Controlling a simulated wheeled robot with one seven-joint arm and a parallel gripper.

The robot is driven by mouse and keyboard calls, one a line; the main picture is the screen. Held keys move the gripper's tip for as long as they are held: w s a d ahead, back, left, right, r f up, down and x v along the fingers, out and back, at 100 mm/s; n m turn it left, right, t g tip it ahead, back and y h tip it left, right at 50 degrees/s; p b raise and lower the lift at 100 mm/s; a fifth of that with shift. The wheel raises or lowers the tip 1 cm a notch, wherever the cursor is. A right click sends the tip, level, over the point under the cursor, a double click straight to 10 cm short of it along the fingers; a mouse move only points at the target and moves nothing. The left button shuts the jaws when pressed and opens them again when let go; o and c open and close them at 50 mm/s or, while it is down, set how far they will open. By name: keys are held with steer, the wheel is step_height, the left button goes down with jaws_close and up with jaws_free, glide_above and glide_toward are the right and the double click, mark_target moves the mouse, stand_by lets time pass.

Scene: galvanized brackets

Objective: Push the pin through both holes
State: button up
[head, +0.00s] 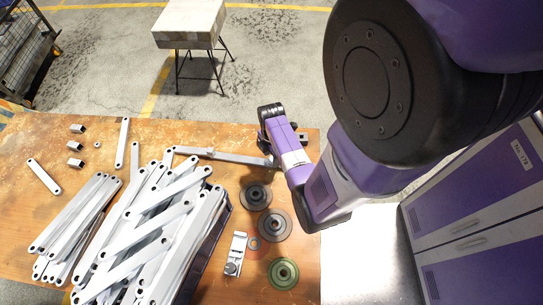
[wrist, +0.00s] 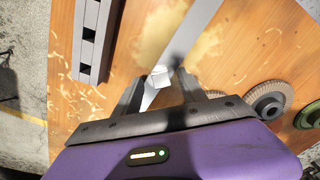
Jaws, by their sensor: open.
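My gripper (wrist: 160,90) is open over the bench, with its two dark fingers apart. A flat grey metal strip (wrist: 190,35) runs down toward the space between the fingers. A small pale faceted piece (wrist: 158,76) shows at its end, between the fingertips; I cannot tell whether it is the pin or part of the strip. In the head view my gripper (head: 270,136) is at the right end of a long grey bar (head: 235,157) lying near the bench's far side. The strip's near end and any holes there are hidden or too small to tell.
A large pile of galvanized brackets (head: 150,225) fills the middle of the wooden bench (head: 25,225). Dark discs (head: 256,196), a green disc (head: 283,273) and a small metal fixture (head: 236,253) lie at right. A bar with square holes (wrist: 88,45) is left in the wrist view.

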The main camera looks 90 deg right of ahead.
step_height(320, 180, up, 8)
steer(key=shift+f+p, duration=0.1)
steer(key=shift+p, duration=0.7)
